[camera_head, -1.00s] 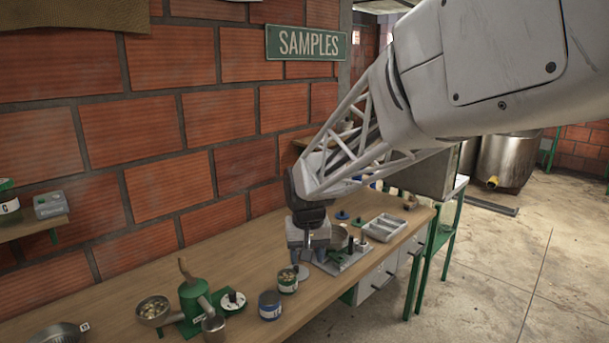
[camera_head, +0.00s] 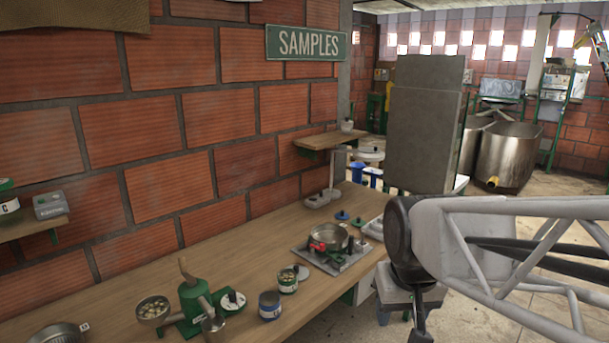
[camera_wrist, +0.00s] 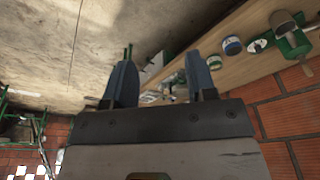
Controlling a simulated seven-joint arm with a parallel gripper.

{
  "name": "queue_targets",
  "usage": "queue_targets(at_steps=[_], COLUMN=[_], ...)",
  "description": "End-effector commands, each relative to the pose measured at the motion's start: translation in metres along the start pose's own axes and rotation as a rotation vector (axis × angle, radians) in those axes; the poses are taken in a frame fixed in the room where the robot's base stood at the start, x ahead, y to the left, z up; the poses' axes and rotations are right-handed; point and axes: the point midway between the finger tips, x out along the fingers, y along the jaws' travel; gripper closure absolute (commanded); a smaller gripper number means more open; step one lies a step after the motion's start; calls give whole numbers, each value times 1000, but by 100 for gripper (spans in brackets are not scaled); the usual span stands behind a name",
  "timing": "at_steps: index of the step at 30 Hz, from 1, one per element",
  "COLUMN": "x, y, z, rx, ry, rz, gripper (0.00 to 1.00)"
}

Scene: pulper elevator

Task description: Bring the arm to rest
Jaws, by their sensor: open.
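My gripper (camera_head: 400,318) is at the lower right of the head view, in front of the bench's right edge, with my arm reaching in from the right. Its fingers are partly cut off by the bottom of that picture. In the wrist view my gripper (camera_wrist: 160,85) shows two dark fingers standing apart with nothing between them. The wooden bench (camera_head: 130,318) runs along the brick wall, and its edge shows at the upper right of the wrist view.
On the bench stand a green hand pulper (camera_head: 193,300), a blue-labelled tin (camera_head: 269,305), a green-labelled tin (camera_head: 288,280) and a metal pan (camera_head: 330,236). A grey block (camera_head: 425,125) rises behind my gripper. Concrete floor (camera_wrist: 70,40) lies open beside the bench.

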Motion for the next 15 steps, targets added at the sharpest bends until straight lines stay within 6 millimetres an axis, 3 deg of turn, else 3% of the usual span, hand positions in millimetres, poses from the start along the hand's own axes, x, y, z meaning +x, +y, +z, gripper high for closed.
queue_targets(at_steps=[6, 15], x=[-2, -1], y=[18, 27], z=[50, 82], rx=[27, 41], ry=[22, 34], rz=[10, 17], gripper=[48, 48])
